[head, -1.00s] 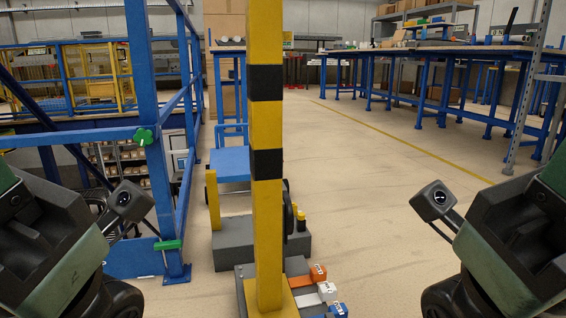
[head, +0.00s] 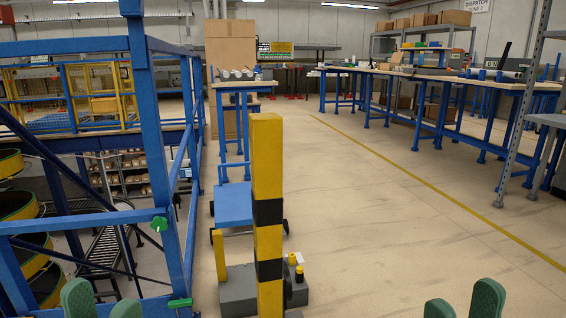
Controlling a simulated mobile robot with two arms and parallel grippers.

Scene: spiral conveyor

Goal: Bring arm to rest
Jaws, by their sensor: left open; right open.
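My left gripper (head: 101,300) shows at the bottom left of the head view. Only its two green fingertips are in the picture, spread apart with nothing between them. My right gripper (head: 463,303) shows at the bottom right, also as two green fingertips apart and empty. Both grippers point up into the view from the lower edge, and the rest of both arms is out of the picture.
A yellow and black post (head: 268,186) stands ahead in the middle, with a blue cart (head: 234,204) behind it. A blue frame (head: 148,120) and a roller conveyor (head: 103,245) are at left. Blue workbenches (head: 440,76) stand at right. Open floor (head: 400,240) lies right of the post.

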